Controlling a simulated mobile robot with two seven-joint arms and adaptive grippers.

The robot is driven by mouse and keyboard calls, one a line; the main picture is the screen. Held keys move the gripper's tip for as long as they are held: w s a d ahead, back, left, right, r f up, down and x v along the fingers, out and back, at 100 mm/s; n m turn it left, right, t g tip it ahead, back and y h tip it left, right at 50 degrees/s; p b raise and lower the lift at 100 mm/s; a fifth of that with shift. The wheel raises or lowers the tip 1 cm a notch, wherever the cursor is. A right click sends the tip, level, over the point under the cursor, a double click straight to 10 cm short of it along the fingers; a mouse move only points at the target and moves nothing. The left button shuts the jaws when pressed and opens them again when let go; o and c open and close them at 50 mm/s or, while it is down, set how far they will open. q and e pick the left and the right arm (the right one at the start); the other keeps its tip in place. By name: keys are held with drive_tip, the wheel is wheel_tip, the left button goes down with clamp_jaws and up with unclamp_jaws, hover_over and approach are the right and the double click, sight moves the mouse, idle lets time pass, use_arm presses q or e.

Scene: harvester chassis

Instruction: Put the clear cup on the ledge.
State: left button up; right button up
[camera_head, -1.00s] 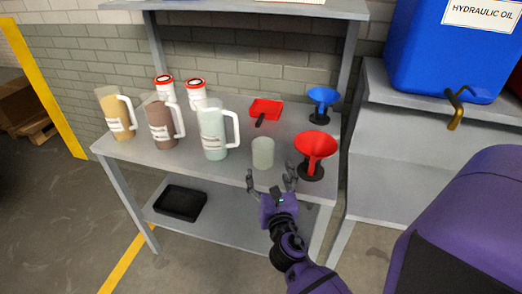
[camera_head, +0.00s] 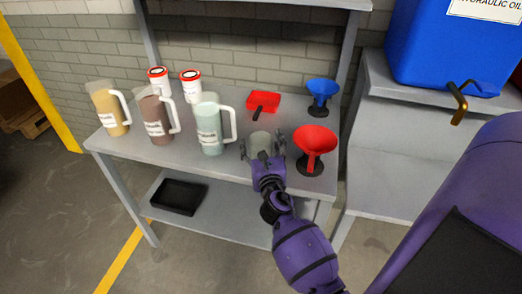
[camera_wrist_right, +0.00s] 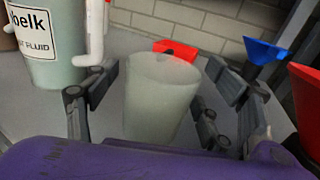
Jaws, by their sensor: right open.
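The clear cup (camera_head: 260,142) stands upright on the grey table near its front edge, partly hidden by my right gripper in the head view. In the right wrist view the frosted, see-through cup (camera_wrist_right: 160,95) stands between the two fingers. My right gripper (camera_head: 262,148) is open, with one finger on each side of the cup; a gap shows on the left side, and contact on the right is unclear. It also shows in the right wrist view (camera_wrist_right: 160,100). My left gripper is not in view. I cannot tell which surface is the ledge.
Three labelled pitchers, the nearest pale green (camera_head: 208,128), stand left of the cup. A red funnel (camera_head: 314,142) stands close on its right, a blue funnel (camera_head: 322,90) behind. A red scoop (camera_head: 263,100) lies behind the cup. A blue oil container (camera_head: 440,50) sits at right.

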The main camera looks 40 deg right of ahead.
drive_tip(key=shift+c, duration=0.5)
drive_tip(key=c, duration=1.2)
drive_tip(key=shift+o, duration=0.2)
drive_tip(key=shift+r, duration=0.1)
